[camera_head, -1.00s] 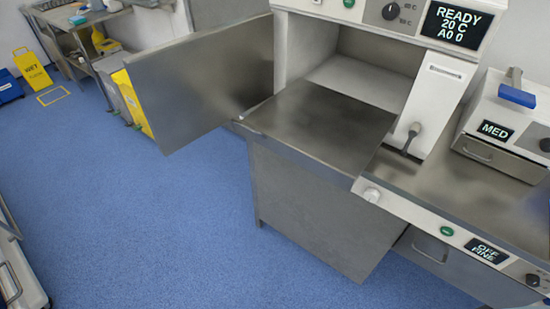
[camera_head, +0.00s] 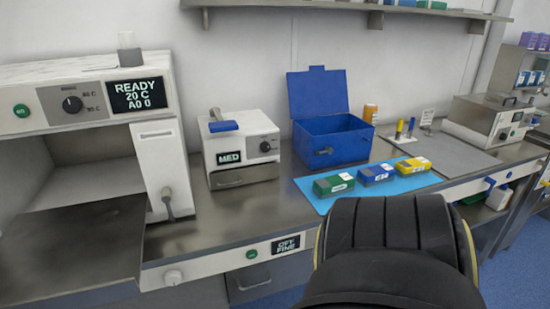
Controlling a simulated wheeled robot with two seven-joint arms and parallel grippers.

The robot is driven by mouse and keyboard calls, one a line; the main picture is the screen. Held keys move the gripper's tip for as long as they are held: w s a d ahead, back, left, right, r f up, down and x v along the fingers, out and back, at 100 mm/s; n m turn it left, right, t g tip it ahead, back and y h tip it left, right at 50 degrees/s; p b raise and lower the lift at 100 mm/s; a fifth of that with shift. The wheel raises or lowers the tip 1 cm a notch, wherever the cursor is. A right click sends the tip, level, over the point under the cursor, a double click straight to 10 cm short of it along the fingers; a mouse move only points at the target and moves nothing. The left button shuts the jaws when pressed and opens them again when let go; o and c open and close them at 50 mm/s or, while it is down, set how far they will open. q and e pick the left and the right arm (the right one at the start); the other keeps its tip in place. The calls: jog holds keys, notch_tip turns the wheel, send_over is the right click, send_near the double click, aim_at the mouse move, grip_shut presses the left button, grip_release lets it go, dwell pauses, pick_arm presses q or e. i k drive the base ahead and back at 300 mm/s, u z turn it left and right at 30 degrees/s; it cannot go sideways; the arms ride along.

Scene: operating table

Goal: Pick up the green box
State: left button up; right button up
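The green box (camera_head: 334,184) lies on a light blue mat (camera_head: 318,204) on the steel counter. A blue box (camera_head: 376,174) and a yellow box (camera_head: 413,165) lie in a row to its right on the same mat. A black rounded part of my own arm fills the lower right, in front of the counter, and covers some of the mat's near edge. Neither gripper's fingers are in view.
An open blue bin (camera_head: 335,143) with its lid up stands behind the mat. A white MED device (camera_head: 240,148) stands left of it, and a large READY machine (camera_head: 88,110) is at the far left. Bottles (camera_head: 370,113) stand behind, right of the bin. The counter left of the mat is clear.

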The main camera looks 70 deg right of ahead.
aim_at(325, 187)
jog(key=z, duration=4)
jog(key=i, duration=2.2)
jog(key=u, duration=3.5)
